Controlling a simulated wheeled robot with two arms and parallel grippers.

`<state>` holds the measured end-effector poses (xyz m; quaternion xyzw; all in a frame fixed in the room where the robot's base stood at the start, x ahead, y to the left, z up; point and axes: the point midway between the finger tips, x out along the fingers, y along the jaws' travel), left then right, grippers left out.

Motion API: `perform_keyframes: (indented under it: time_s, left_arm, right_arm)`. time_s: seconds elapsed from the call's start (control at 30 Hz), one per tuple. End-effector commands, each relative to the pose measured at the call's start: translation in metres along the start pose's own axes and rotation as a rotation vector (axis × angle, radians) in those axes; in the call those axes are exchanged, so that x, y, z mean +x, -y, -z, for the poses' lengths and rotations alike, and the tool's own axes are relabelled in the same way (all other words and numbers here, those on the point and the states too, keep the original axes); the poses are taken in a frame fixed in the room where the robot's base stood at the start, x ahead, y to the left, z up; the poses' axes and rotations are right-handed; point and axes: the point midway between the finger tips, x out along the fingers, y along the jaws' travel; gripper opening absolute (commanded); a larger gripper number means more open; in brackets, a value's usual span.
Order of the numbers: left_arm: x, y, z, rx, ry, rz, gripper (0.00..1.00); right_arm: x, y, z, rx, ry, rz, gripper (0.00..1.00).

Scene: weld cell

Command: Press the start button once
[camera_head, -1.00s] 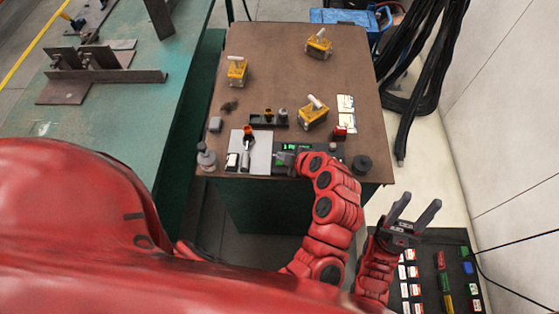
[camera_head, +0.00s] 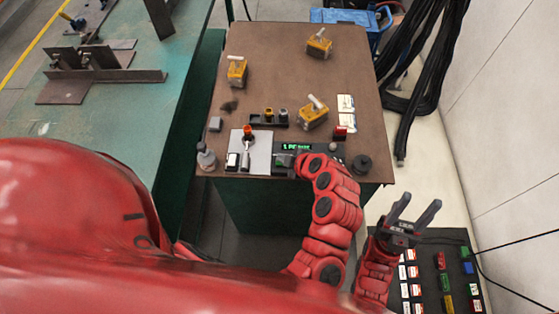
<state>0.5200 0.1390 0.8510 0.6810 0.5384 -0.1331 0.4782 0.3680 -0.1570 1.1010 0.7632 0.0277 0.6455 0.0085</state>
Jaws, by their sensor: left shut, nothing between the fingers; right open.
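A dark control box with a lit green display (camera_head: 297,146) stands at the near edge of the brown table. My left gripper (camera_head: 281,162) is shut and empty at the box's front left, just below the display. A small green patch shows beside its fingertips; I cannot tell whether it is the start button or whether the fingers touch it.
A grey plate (camera_head: 262,148) with a red-topped tool lies left of the box. Yellow blocks (camera_head: 312,117) stand further back on the brown table (camera_head: 275,75). A panel of coloured parts (camera_head: 430,265) lies below my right gripper.

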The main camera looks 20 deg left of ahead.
Motion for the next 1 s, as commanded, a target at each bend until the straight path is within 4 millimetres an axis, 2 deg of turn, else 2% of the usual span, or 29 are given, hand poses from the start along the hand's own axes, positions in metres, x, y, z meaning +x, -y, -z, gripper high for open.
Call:
perform_keyframes:
  time_s: [1.0]
  left_arm:
    - [0.0064, 0.0052, -0.0051, 0.0, 0.001, 0.002, 0.0]
  right_arm:
    - [-0.0046, 0.0002, -0.0008, 0.0, 0.0, 0.0, 0.5]
